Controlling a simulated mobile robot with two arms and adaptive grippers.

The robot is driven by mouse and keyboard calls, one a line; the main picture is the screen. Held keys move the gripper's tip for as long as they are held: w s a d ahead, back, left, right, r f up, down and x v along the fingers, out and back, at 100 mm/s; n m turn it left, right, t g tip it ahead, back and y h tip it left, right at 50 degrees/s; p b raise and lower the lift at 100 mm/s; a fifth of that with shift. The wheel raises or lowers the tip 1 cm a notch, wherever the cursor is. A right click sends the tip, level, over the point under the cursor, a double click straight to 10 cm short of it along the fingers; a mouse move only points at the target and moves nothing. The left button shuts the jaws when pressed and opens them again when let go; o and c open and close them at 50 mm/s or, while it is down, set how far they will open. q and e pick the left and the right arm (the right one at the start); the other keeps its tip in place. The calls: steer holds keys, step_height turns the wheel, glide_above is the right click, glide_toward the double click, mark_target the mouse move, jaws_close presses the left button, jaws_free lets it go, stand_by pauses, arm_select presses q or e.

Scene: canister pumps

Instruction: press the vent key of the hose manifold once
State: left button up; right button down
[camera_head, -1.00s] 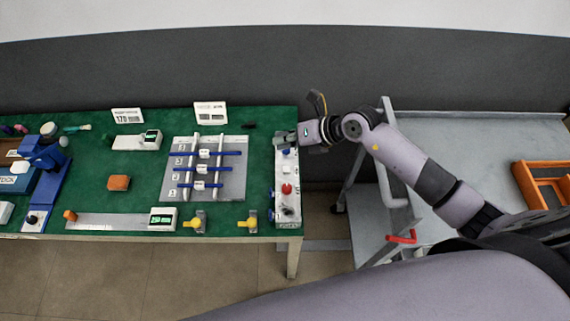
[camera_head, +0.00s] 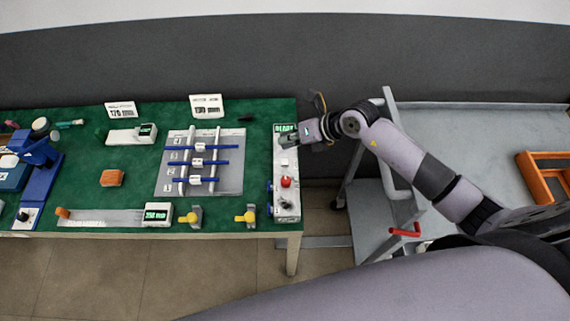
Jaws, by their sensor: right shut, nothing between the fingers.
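A narrow white panel (camera_head: 291,205) stands at the right end of the green table; I take it for the hose manifold. It has a green display reading READY (camera_head: 285,128) at its far end, a pale key (camera_head: 285,163), a red knob (camera_head: 286,182) and a dark switch (camera_head: 287,204). Blue fittings show on its left side. My right gripper (camera_head: 289,141) is shut and empty, its tips over the far part of the panel just below the display. It hides what lies under it, and I cannot tell whether it touches. The left gripper is not in view.
Left of the panel is a grey board (camera_head: 232,180) with blue rods, and yellow-handled valves (camera_head: 246,216) stand near the front edge. An orange block (camera_head: 112,178) lies farther left. A grey cart (camera_head: 480,125) with an orange tray (camera_head: 535,183) stands right, beyond a gap.

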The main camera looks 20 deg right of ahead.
steer(key=b, duration=0.3)
glide_above(287, 159)
step_height(287, 159, down, 4)
steer(key=shift+f, duration=0.1)
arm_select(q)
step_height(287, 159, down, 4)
arm_select(e)
steer(key=shift+f, duration=0.4)
stand_by(0.6)
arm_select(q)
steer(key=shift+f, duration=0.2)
arm_select(e)
steer(key=shift+f, duration=0.4)
arm_select(q)
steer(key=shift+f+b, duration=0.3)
steer(key=shift+b, duration=0.2)
arm_select(e)
steer(key=shift+f, duration=0.5)
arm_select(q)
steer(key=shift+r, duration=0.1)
arm_select(e)
steer(key=shift+r, duration=0.1)
arm_select(q)
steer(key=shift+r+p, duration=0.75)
steer(key=shift+p, duration=0.15)
arm_select(e)
steer(key=shift+r, duration=0.85)
